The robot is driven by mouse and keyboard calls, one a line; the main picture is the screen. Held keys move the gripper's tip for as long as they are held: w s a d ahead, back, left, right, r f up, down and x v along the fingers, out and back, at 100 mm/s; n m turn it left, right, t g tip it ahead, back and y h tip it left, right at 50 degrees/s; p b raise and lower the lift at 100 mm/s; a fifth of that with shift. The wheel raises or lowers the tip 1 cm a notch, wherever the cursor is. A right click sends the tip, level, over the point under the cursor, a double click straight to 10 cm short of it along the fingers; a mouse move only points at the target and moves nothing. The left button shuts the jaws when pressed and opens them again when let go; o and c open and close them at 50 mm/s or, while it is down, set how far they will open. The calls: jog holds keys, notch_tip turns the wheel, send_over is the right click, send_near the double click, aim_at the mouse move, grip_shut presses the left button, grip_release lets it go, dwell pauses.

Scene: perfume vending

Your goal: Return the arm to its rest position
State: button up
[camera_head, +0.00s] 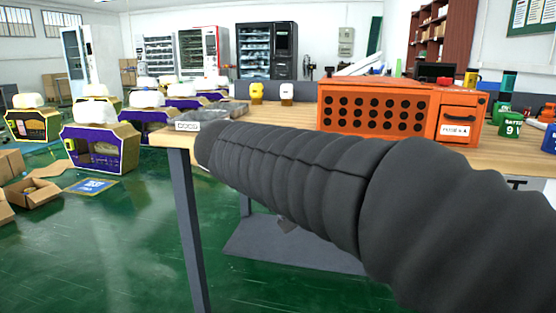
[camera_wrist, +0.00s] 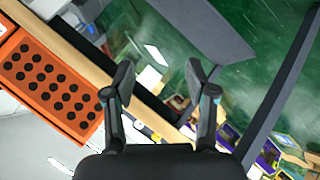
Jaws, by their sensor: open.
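My gripper (camera_wrist: 159,84) shows in the wrist view with its two fingers spread apart and nothing between them. In the head view my arm, in a dark ribbed sleeve, stretches across from the lower right to the table's left corner. The gripper itself cannot be made out there. The wooden table (camera_head: 284,117) lies behind the arm. The wrist view is tilted, with the table edge running diagonally past the fingers and the green floor beyond.
An orange box with round holes (camera_head: 340,113) stands on the table; it also shows in the wrist view (camera_wrist: 32,102). Green canisters (camera_head: 509,125) stand at the right. Purple machines (camera_head: 128,150) and open cartons (camera_head: 33,192) stand on the left floor. Green floor (camera_head: 110,250) is clear at the front left.

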jog(key=s+d+f+g+y+p, duration=0.1)
jog(key=s+d+f+g+y, duration=0.15)
jog(key=s+f, duration=0.45)
jog(key=s+d+f+g+y+p, duration=0.1)
jog(key=s+d+f+y, duration=0.3)
jog(key=s, duration=0.4)
jog(key=s+d+f+m+t+p, duration=0.1)
jog(key=s+d+m, duration=0.2)
jog(key=s+d, duration=0.3)
jog(key=shift+s+d+f+m+h, duration=0.3)
jog(key=shift+s+m+h, duration=0.1)
jog(key=shift+s, duration=0.45)
jog(key=shift+c, duration=0.3)
